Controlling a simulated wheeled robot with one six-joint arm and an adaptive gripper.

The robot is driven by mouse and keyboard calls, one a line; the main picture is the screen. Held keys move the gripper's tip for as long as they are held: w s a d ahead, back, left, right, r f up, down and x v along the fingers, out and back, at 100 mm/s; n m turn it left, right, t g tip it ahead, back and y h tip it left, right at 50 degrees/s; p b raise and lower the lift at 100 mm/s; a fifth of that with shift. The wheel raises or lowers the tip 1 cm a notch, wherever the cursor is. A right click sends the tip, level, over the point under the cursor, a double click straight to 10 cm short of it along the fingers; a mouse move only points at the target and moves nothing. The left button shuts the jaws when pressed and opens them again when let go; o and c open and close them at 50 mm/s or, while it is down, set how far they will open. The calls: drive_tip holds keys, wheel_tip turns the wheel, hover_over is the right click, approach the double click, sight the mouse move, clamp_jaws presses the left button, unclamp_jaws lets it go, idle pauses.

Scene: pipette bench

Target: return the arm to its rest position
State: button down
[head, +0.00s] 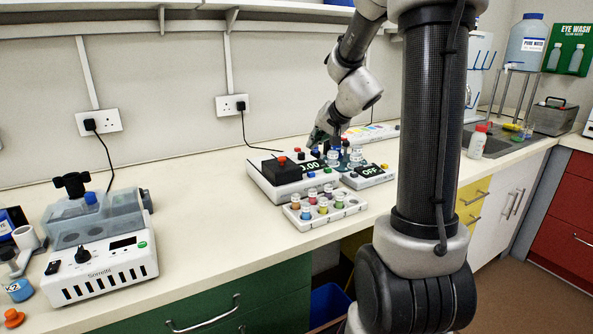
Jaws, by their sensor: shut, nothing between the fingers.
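My gripper (322,137) is low over the bench, just behind the instrument with the "0.00" display (284,177). It looks small and dark against the coloured items, and its fingers are partly hidden. Nothing can be seen held in it. A second unit showing "OFF" (371,176) stands right beside and below the gripper.
A rack of colourful-capped vials (325,208) sits at the bench's front edge. A white machine with a clear lid (97,247) stands at left. A red-capped bottle (478,141) stands near the sink at right. The bench between the left machine and the instruments is clear.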

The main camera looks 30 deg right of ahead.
drive_tip(key=s+a+f+n+g+y, duration=0.1)
drive_tip(key=s+a+g, duration=0.1)
drive_tip(key=s, duration=0.5)
drive_tip(key=s+a+f+n+g, duration=0.1)
drive_tip(key=s+a+f+g, duration=0.15)
drive_tip(key=s, duration=0.45)
drive_tip(key=s+a+r+n+h, duration=0.1)
drive_tip(key=s+a+r+n, duration=0.1)
drive_tip(key=s, duration=0.6)
drive_tip(key=s+a+r+n+h, duration=0.1)
drive_tip(key=s+r+n, duration=0.2)
drive_tip(key=s, duration=0.6)
wheel_tip(320, 180, up, 2)
drive_tip(key=shift+a+r, duration=0.15)
drive_tip(key=shift+a, duration=0.2)
drive_tip(key=shift+g, duration=0.25)
